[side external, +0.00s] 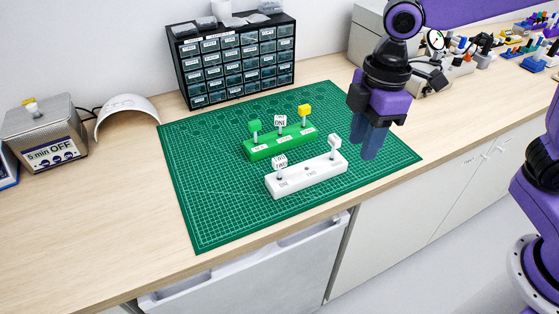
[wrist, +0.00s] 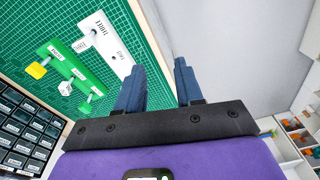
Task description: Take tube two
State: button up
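A white rack (side external: 308,177) lies on the green mat and carries two white-topped tubes. The cube top at its left end (side external: 279,161) appears to read TWO, and that tube stands at the slot marked ONE. Another white-topped tube (side external: 334,142) stands at the right end; its lettering is unclear. The middle slot shows an empty hole. My gripper (side external: 368,138) hangs right of the white rack, apart from it. In the wrist view my gripper (wrist: 158,82) has its blue fingers apart with nothing between them, and the white rack (wrist: 118,58) lies beyond them, up and left.
A green rack (side external: 281,145) behind the white one holds tubes with a green top (side external: 254,126), a white ONE cube (side external: 280,121) and a yellow top (side external: 304,110). A drawer cabinet (side external: 235,62) stands at the back. The front part of the green mat (side external: 215,215) is clear.

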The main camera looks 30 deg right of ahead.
aim_at(280, 158)
jog(key=w+a+n, duration=0.2)
jog(key=w+a, duration=0.6)
jog(key=w, duration=0.4)
jog(key=shift+y, duration=0.3)
jog(key=shift+w+a+f, duration=0.1)
jog(key=shift+a+f, duration=0.15)
jog(key=shift+f, duration=1.45)
jog(key=shift+w+a+f, duration=0.1)
jog(key=shift+a+f, duration=0.15)
jog(key=shift+f, duration=1.45)
jog(key=shift+w+a+f, duration=0.1)
jog(key=shift+a+f, duration=0.15)
jog(key=shift+f, duration=1.45)
jog(key=shift+c, duration=0.3)
grip_shut()
jog(key=shift+r, duration=1.55)
jog(key=shift+r, duration=2.45)
